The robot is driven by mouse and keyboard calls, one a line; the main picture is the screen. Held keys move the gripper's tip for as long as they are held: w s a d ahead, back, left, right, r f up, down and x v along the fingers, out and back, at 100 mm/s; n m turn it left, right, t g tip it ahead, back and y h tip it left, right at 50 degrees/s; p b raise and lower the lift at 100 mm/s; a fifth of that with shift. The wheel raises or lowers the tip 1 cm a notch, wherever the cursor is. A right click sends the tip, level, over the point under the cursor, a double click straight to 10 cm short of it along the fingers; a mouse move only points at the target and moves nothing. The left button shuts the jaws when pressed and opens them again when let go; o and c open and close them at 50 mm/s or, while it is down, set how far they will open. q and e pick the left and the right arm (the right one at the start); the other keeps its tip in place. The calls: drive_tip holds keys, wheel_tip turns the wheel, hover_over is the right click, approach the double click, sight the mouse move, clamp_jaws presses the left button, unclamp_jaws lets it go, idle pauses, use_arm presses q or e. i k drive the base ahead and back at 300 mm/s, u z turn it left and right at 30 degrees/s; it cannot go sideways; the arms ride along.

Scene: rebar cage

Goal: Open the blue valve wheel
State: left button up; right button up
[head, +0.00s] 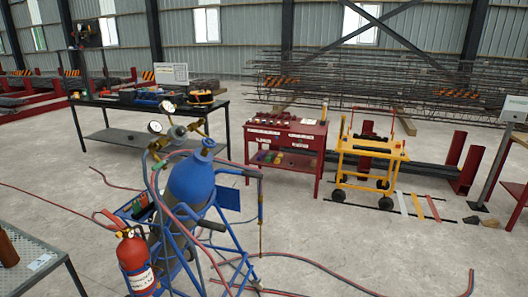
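A blue gas cylinder (192,181) stands in a blue tube-frame cart (182,250) in the left middle of the head view. A small blue round part (208,143) sits at its top and may be the blue valve wheel; it is too small to tell how far it is turned. Brass fittings and pressure gauges (155,127) are beside it to the left. A second, grey cylinder is partly hidden behind the blue one. Neither of my grippers shows in this view.
A red fire extinguisher (136,262) is at the cart's front left. Red and blue hoses (300,258) lie on the floor around the cart. A workbench (120,102), a red tool cabinet (285,148) and a yellow trolley (370,152) stand behind. Floor at the right is fairly clear.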

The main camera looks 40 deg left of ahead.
sight(210, 141)
drive_tip(key=i, duration=3)
drive_tip(key=u, duration=0.65)
drive_tip(key=i, duration=1.1)
drive_tip(key=u, duration=1.45)
drive_tip(key=i, duration=0.85)
drive_tip(key=u, duration=1)
